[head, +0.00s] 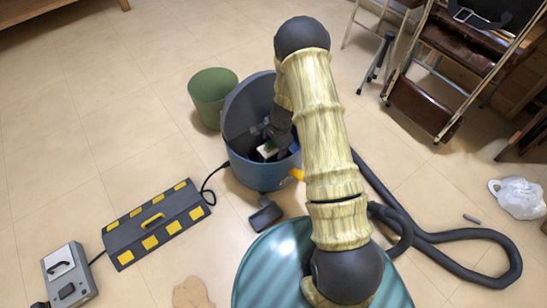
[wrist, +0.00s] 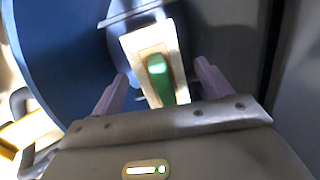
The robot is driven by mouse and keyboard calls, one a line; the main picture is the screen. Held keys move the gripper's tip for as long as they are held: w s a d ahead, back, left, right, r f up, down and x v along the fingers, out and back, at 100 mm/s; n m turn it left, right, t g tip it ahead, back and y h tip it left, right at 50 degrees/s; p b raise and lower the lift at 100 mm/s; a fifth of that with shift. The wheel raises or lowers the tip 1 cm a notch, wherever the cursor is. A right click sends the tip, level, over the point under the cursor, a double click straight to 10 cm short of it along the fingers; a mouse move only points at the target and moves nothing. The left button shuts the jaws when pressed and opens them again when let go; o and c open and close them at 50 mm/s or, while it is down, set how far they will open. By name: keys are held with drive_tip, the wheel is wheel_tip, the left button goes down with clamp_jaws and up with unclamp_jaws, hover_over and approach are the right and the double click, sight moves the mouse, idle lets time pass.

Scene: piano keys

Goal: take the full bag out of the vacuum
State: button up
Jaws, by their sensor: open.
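The vacuum (head: 262,176) is a blue round tub on the floor, with its grey lid (head: 245,106) raised. My arm reaches down into it from above. The bag's pale end (head: 267,150) shows inside the tub, mostly hidden by my gripper and the shadow. In the wrist view the bag shows as a cream plate (wrist: 134,45) with a green tab (wrist: 159,80) on it. My gripper (wrist: 162,70) is open, with one purple finger on each side of the plate. I cannot tell whether the fingers touch it. The rest of the bag is hidden.
A green bin (head: 211,98) stands just left of the vacuum. A black hose (head: 455,237) curls on the floor to the right. A dark case with yellow patches (head: 155,225) lies at left. A folding chair (head: 450,70) stands at upper right.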

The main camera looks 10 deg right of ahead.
drive_tip(key=c, duration=1.4)
drive_tip(key=shift+r, duration=0.1)
drive_tip(key=shift+r, duration=0.2)
drive_tip(key=shift+c, duration=1.4)
wheel_tip(320, 180, up, 18)
drive_tip(key=p, duration=1)
drive_tip(key=shift+f+p, duration=0.25)
drive_tip(key=shift+p, duration=0.1)
